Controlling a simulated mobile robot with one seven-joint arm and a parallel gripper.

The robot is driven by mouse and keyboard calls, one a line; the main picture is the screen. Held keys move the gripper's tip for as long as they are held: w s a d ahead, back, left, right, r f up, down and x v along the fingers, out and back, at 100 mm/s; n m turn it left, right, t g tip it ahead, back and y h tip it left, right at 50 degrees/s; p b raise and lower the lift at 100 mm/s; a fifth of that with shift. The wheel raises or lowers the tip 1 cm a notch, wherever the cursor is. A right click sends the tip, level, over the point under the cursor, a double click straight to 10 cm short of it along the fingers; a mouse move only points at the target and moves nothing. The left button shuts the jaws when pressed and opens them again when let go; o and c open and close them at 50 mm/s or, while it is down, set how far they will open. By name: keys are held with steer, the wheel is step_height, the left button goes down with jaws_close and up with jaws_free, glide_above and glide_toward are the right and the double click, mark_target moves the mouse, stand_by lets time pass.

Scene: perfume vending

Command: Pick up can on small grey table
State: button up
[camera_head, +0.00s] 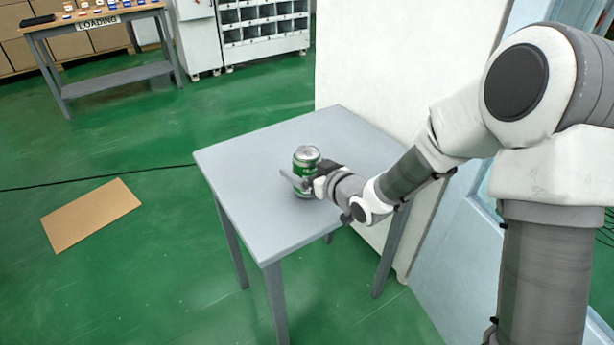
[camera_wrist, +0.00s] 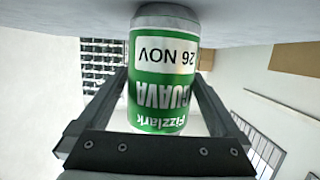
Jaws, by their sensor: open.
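A green can with a silver top (camera_head: 306,156) stands upright on the small grey table (camera_head: 245,165). In the wrist view the can (camera_wrist: 165,75) appears upside down, with a white and green label reading "Fizzlark GUAVA" and "26 NOV". My gripper (camera_head: 303,183) is at the can's lower half, low over the table top. Its two fingers (camera_wrist: 162,95) are apart, one on each side of the can, with the can between them. Small gaps seem to show beside the can, but I cannot tell whether either finger touches it.
The rest of the table top is bare. A white wall panel (camera_head: 385,60) stands right behind the table. A flat brown board (camera_head: 90,214) and a dark cable (camera_head: 120,174) lie on the green floor. A loading table (camera_head: 110,80) and a white shelf unit (camera_head: 262,28) stand at the back.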

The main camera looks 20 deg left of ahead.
steer(key=shift+x, duration=1.1)
jaws_close()
